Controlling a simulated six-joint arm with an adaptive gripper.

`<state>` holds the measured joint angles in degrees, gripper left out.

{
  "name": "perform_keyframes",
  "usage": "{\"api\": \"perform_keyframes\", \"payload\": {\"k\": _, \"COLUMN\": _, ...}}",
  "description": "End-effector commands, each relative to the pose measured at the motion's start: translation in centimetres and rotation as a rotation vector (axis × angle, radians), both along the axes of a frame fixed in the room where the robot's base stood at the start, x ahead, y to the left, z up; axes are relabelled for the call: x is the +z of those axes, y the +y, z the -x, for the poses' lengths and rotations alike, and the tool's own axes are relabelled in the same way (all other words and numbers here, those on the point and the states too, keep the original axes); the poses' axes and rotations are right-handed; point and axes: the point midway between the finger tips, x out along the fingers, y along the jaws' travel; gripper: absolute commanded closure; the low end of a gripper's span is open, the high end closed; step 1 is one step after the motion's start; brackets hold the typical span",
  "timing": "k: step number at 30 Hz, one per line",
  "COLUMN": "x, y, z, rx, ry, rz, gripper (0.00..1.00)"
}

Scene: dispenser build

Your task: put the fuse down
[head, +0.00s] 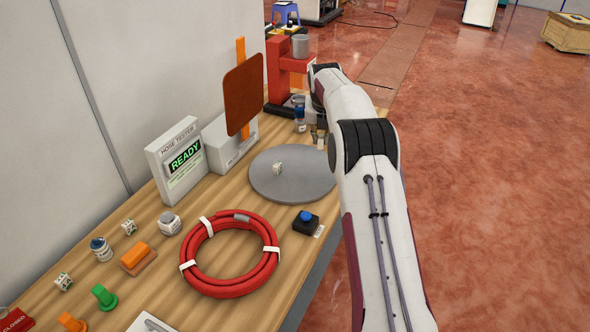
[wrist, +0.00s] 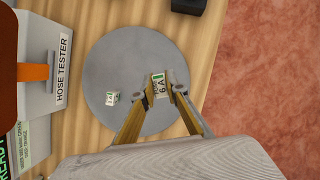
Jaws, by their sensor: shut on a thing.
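My gripper (wrist: 160,93) is shut on a small white fuse (wrist: 158,86) marked "6 A", with a green end. In the wrist view the fuse shows between the fingertips, over the right part of a round grey plate (wrist: 105,60). I cannot tell whether it touches the plate. In the head view the gripper (head: 320,140) is at the plate's (head: 300,190) far right edge, and my arm partly hides that area. A small white and green block (head: 278,168) sits on the plate, apart from the gripper; it also shows in the wrist view (wrist: 112,98).
A hose tester (head: 177,160) reading "READY" stands left of the plate. A blue button (head: 306,219) and a coiled red hose (head: 215,287) lie nearer. A red stand (head: 276,75) rises behind. Several small parts, including a green one (head: 104,298), lie at the left.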

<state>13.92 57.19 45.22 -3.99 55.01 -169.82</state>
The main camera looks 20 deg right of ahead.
Motion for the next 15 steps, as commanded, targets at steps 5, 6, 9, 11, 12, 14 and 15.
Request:
{"api": "perform_keyframes", "payload": {"k": 5, "x": -1.0, "y": 0.0, "z": 0.0, "rx": 0.000, "ry": 0.004, "rz": -0.001, "gripper": 1.00}}
{"api": "perform_keyframes", "payload": {"k": 6, "x": -1.4, "y": 0.0, "z": 0.0, "rx": 0.000, "ry": 0.005, "rz": -0.001, "gripper": 1.00}}
{"api": "perform_keyframes", "payload": {"k": 9, "x": -2.5, "y": 0.0, "z": -0.1, "rx": -0.001, "ry": 0.009, "rz": -0.002, "gripper": 1.00}}
{"api": "perform_keyframes", "payload": {"k": 11, "x": -3.3, "y": 0.0, "z": -0.1, "rx": -0.002, "ry": 0.009, "rz": -0.002, "gripper": 1.00}}
{"api": "perform_keyframes", "payload": {"k": 12, "x": -3.7, "y": 0.0, "z": -0.1, "rx": -0.002, "ry": 0.008, "rz": -0.002, "gripper": 1.00}}
{"api": "perform_keyframes", "payload": {"k": 14, "x": -4.3, "y": 0.0, "z": -0.1, "rx": -0.002, "ry": 0.009, "rz": -0.002, "gripper": 1.00}}
{"api": "perform_keyframes", "payload": {"k": 15, "x": -4.6, "y": 0.0, "z": -0.1, "rx": -0.002, "ry": 0.008, "rz": -0.002, "gripper": 1.00}}
